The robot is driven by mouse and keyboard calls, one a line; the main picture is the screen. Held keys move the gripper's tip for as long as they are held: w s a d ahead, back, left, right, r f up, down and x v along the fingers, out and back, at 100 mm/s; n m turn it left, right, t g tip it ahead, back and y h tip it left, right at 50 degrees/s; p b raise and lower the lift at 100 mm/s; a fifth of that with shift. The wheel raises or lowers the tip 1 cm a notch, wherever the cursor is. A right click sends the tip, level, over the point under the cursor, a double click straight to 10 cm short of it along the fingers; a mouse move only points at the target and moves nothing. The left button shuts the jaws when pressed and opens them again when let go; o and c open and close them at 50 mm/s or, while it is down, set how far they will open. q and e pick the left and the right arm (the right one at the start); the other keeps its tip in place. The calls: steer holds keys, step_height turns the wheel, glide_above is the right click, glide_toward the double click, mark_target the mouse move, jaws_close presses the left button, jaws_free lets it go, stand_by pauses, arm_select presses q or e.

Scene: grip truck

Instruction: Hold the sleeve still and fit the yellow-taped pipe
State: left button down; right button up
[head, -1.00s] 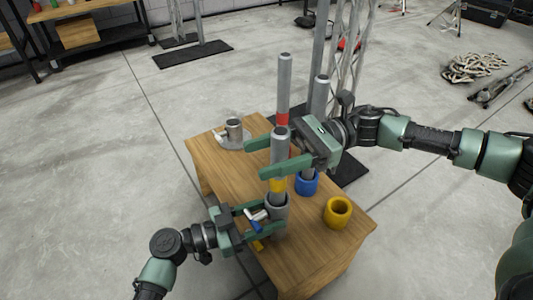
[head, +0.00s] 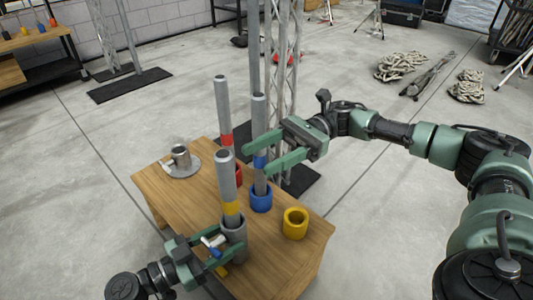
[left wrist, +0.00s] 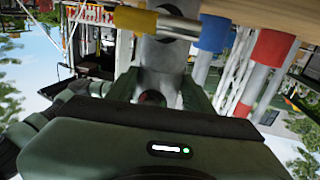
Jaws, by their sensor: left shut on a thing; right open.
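The yellow-taped pipe (head: 227,175) stands upright in the grey sleeve (head: 235,232), its yellow band just above the rim. How deep it sits inside is hidden. My left gripper (head: 228,247) is shut on the sleeve low at the table's front edge. In the left wrist view, a grey surface, likely the sleeve (left wrist: 160,62), shows between the fingers. My right gripper (head: 257,160) is open, above and right of the yellow-taped pipe and apart from it. Its fingers overlap the blue-taped pipe (head: 259,112) in the picture; I cannot tell whether they surround it.
The blue-taped pipe stands in a blue cup (head: 261,202), the red-taped pipe (head: 223,105) in a red cup behind. An empty yellow cup (head: 295,224) stands right on the wooden table (head: 282,262). A truss stands behind.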

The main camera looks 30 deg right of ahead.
stand_by(0.4)
arm_select(q)
steer(key=c, duration=0.5)
jaws_free()
